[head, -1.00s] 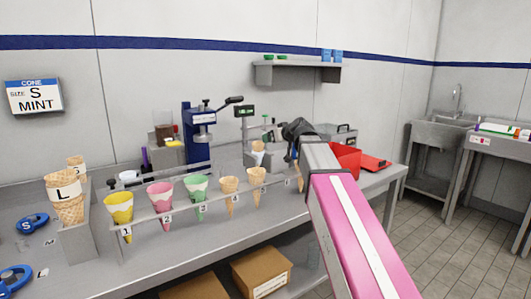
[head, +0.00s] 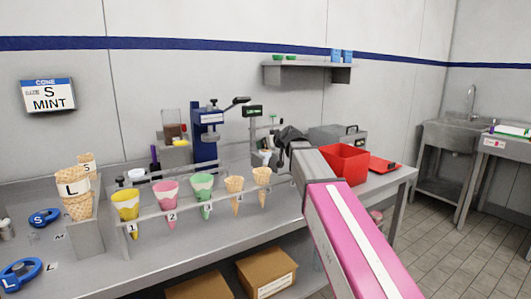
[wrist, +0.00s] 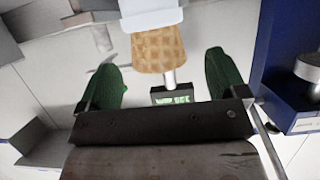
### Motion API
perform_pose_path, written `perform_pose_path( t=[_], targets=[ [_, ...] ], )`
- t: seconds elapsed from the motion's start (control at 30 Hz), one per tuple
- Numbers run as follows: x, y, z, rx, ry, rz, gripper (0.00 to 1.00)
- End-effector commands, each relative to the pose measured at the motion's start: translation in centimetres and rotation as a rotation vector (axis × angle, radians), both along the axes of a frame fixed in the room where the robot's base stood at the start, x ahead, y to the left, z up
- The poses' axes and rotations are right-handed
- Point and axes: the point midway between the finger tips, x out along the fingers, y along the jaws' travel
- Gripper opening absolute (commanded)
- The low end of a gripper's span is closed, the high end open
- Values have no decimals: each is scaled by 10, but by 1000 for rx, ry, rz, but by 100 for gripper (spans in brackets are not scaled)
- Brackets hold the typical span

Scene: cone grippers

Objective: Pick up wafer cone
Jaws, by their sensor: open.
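A wafer cone (wrist: 158,50) with a white band (wrist: 150,18) shows in the wrist view, centred between the two green fingers of my gripper (wrist: 161,72). The fingers are apart, with a gap on both sides of the cone. I cannot tell how deep the cone lies between them. In the head view my gripper (head: 285,138) is at the back of the counter, beside a small pale cone (head: 265,157) that it partly hides. The fingertips are hard to make out there.
A clear rack (head: 150,217) with yellow, pink, green and plain cones runs along the counter front. Large cones (head: 76,190) stand at left. A blue press (head: 205,135) and a scale display (head: 252,111) are behind. A red bin (head: 343,163) is right of my arm.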

Motion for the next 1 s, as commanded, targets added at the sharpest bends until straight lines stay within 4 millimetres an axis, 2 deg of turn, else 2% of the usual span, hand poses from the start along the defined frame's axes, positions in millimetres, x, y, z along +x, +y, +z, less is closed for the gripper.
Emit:
perform_pose_path(
  t=[0.03, 0.2, 0.47, 0.5, 0.6, 1.0],
  targets=[
    [9, 4, -4, 1, 2, 1, 91],
    [27, 15, -13, 0, 1, 1, 91],
    [29, 17, -15, 0, 0, 1, 91],
    [29, 17, -15, 0, 0, 1, 84],
    [28, 17, -15, 0, 0, 1, 53],
    [29, 17, -12, 0, 0, 0, 53]
  ],
)
